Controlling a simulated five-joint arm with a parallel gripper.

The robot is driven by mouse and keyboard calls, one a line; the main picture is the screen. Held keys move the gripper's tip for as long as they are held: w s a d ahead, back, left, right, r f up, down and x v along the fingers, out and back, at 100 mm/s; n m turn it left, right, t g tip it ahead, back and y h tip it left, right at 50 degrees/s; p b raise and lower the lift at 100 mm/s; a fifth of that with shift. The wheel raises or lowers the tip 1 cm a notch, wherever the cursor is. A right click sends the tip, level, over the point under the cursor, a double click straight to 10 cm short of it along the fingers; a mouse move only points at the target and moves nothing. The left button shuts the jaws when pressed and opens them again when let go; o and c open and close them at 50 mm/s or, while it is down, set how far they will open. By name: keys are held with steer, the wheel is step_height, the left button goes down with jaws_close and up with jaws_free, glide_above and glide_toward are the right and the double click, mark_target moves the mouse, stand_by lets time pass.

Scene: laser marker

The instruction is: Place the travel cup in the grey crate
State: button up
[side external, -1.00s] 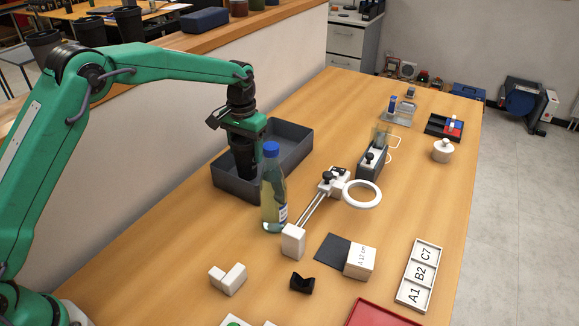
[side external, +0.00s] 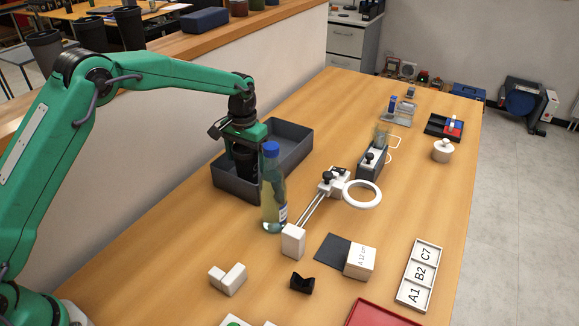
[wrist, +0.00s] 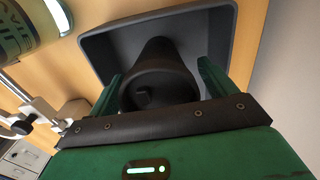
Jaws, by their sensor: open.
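The black travel cup (side external: 244,160) stands inside the grey crate (side external: 296,142), near its front end. The wrist view looks down on its wide dark rim and hollow inside (wrist: 158,82), with the crate's wall (wrist: 105,45) around it. My green gripper (side external: 247,152) is over the crate. Its fingers are open, one on each side of the cup, with gaps visible in the wrist view (wrist: 160,85). The cup's base is hidden in the side view by the crate wall.
A clear bottle with a blue cap (side external: 272,190) stands close to the crate's near right side. A white ring on a slide stand (side external: 361,194) is further right. A white L-shaped block (side external: 228,279) lies in front. The wall ledge (side external: 215,42) runs behind the crate.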

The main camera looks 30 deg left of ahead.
steer(key=shift+r, duration=0.1)
step_height(320, 180, up, 12)
steer(key=shift+f, duration=0.15)
steer(key=shift+r, duration=0.25)
stand_by(0.4)
stand_by(0.5)
steer(key=s+a+r+t, duration=0.2)
steer(key=s+r, duration=0.4)
steer(key=s, duration=0.3)
steer(key=s+a+r+t, duration=0.1)
steer(key=s+r, duration=0.4)
steer(key=s, duration=0.4)
steer(key=s+a+f+t, duration=0.1)
steer(key=s+f, duration=0.1)
steer(key=s, duration=0.6)
steer(key=s+a+f+t, duration=0.1)
steer(key=s+f, duration=0.2)
steer(key=s, duration=0.6)
steer(key=shift+s+t, duration=0.2)
steer(key=shift+t, duration=0.1)
